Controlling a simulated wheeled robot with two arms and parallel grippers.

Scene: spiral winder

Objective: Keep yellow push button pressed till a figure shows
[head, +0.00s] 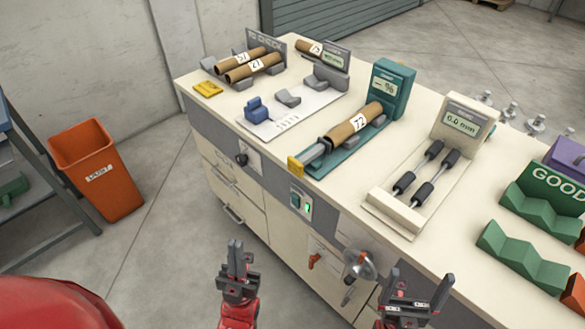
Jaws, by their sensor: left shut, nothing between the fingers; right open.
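A small yellow block (295,163), which looks like the push button, sits at the front end of the teal device (346,158) on the bench. The device's display (385,85) shows a dash and a percent sign, no figure. A brown tube marked 72 (354,123) lies on this device, behind a grey cylinder (315,150). My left gripper (238,248) is shut and empty, in front of the bench and well short of the yellow block. My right gripper (420,284) is open and empty, further right, near the bench front. Neither touches the block.
Left on the bench are tubes (250,66) and another flat yellow piece (208,89). A cream gauge (465,120) reading 0.0 mm with black rollers stands right, then green GOOD racks (545,200). A crank wheel (360,265) juts from the front. An orange bin (95,170) stands left.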

